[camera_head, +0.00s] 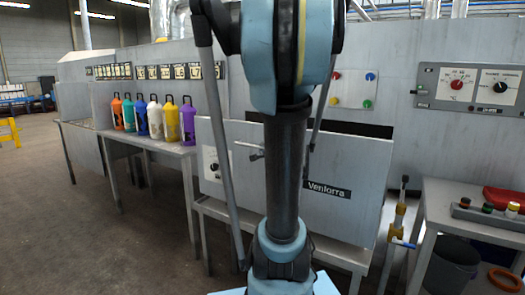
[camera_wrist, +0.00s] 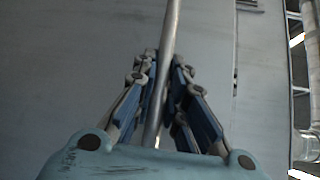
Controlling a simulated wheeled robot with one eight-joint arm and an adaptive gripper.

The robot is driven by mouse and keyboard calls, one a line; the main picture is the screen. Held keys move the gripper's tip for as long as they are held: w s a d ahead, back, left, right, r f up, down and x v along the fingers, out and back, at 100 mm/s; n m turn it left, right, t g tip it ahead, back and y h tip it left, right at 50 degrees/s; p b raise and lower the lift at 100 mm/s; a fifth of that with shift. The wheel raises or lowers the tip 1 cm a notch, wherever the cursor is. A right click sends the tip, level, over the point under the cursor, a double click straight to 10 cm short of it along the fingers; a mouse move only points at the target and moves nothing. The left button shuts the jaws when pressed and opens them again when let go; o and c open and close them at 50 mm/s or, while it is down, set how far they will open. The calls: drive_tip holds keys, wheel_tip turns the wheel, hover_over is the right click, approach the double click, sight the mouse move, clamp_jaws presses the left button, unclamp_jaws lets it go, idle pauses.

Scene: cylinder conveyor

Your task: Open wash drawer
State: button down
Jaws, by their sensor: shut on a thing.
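The wash drawer is the wide grey front (camera_head: 345,215) with a "Ventorra" label (camera_head: 328,190), in the middle of the head view behind my arm. A dark gap (camera_head: 355,128) shows along its top edge. Part of its metal handle (camera_head: 249,147) shows left of my arm. In the wrist view the handle bar (camera_wrist: 170,25) runs between the fingers of my gripper (camera_wrist: 163,75), which are closed around it. My gripper is hidden behind my arm in the head view.
Several coloured bottles (camera_head: 155,117) stand on a bench (camera_head: 165,147) to the left. On the right are a table (camera_head: 450,195) with a red item (camera_head: 503,198), a yellow and blue valve stand (camera_head: 397,225) and a dark bucket (camera_head: 452,263).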

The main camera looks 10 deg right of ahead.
drive_tip(key=shift+s+f, duration=0.1)
drive_tip(key=c, duration=1.9)
unclamp_jaws()
drive_tip(key=shift+s, duration=0.2)
drive_tip(key=s+r, duration=0.1)
drive_tip(key=s, duration=1)
drive_tip(key=shift+r, duration=0.25)
drive_tip(key=shift+a, duration=0.1)
